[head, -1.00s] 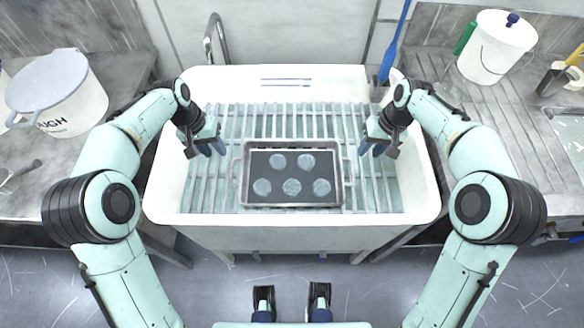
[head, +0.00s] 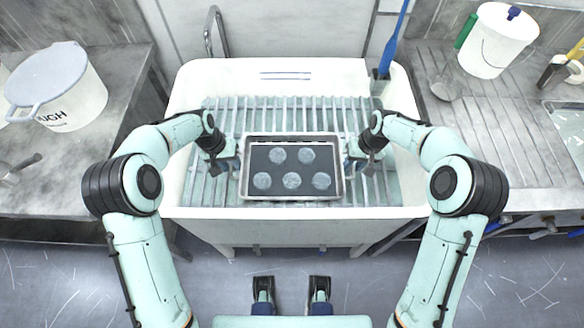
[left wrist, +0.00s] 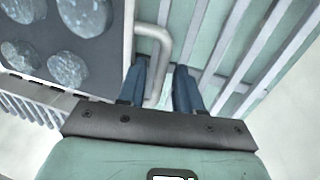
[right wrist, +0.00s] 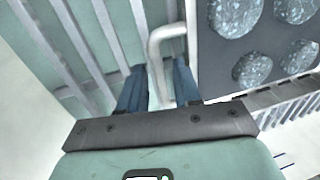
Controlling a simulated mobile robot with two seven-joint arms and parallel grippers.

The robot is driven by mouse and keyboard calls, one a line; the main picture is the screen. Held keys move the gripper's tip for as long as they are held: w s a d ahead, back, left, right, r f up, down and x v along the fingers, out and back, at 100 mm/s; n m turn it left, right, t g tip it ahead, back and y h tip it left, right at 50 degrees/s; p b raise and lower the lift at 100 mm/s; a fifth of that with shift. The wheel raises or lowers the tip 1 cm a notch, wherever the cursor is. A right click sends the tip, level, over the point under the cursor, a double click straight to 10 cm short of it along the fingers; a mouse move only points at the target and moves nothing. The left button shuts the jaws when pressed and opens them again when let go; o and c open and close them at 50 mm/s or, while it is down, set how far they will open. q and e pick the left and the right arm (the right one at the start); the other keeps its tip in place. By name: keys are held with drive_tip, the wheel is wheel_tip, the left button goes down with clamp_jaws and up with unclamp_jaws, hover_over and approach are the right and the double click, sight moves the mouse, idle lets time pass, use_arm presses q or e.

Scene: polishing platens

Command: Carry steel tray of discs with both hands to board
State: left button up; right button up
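The steel tray (head: 291,201) lies flat on the slatted rack in the sink, with several pale speckled discs (head: 277,155) on its dark surface. My left gripper (head: 235,164) is at the tray's left end. In the left wrist view its blue fingers (left wrist: 160,85) are apart, with the left bar handle (left wrist: 164,48) between them. My right gripper (head: 351,164) is at the right end. In the right wrist view its fingers (right wrist: 158,82) are apart around the right handle (right wrist: 154,50). Finger contact with the handles cannot be made out. A ribbed board (head: 497,125) is right of the sink.
The white sink (head: 291,212) has raised walls around the rack (head: 215,185). A lidded white pot (head: 62,100) stands on the left counter. A white bucket (head: 494,45), a ladle (head: 445,88) and a dark cup (head: 553,72) are on the right. A blue-handled tool (head: 392,45) stands at the sink's back right corner.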

use_arm(q)
drive_tip(key=shift+d+f, duration=0.15)
drive_tip(key=shift+f, duration=0.5)
use_arm(e)
drive_tip(key=shift+a+f, duration=0.15)
drive_tip(key=shift+f, duration=0.5)
use_arm(q)
clamp_jaws()
use_arm(e)
clamp_jaws()
use_arm(q)
drive_tip(key=shift+r, duration=0.15)
use_arm(e)
drive_tip(key=shift+w+r, duration=0.1)
drive_tip(key=shift+r, duration=0.05)
